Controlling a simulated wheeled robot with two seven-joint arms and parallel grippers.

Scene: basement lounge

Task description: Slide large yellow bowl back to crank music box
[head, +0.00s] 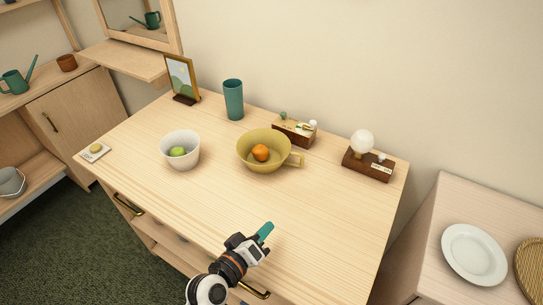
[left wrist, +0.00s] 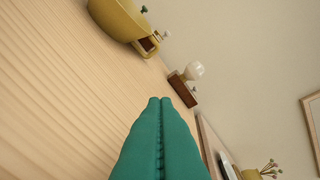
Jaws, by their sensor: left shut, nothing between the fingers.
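The large yellow bowl (head: 246,160) stands upright on the wooden dresser top, with an orange fruit (head: 261,152) inside and a handle on its right side. It also shows at the top of the left wrist view (left wrist: 118,22). The crank music box (head: 291,132), a small wooden box, stands just behind the bowl at its right; the bowl hides its lower part. My left gripper (head: 266,230) has teal fingers, shut and empty, over the front of the dresser top, in front of the bowl and apart from it. The fingers also show in the left wrist view (left wrist: 160,101). My right gripper is out of view.
A white bowl (head: 187,158) with a green fruit stands left of the yellow bowl. A teal cup (head: 234,100) and a picture frame (head: 181,80) stand behind. A globe lamp (head: 362,143) on a wooden base stands at the right. The dresser's front middle is clear.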

